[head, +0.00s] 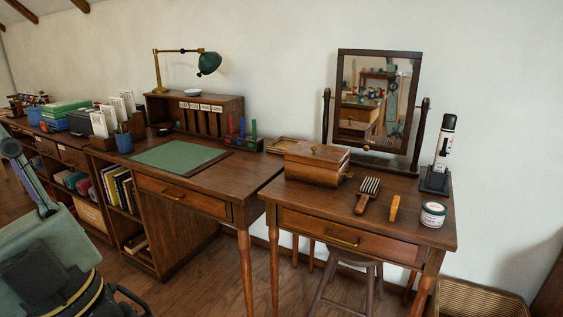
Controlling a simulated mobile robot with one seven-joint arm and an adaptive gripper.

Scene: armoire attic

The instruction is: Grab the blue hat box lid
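I cannot make out a blue hat box lid in the head view. Blue items at the left are a pen cup (124,143) on the desk and small blue containers (54,110) on the far-left shelf unit; none is clearly a hat box lid. Parts of my own arm and body fill the lower left corner. My gripper's fingers do not show.
A desk (228,181) with a green mat (180,155) and green lamp (208,63) stands in the middle. A stool (352,262) stands beneath.

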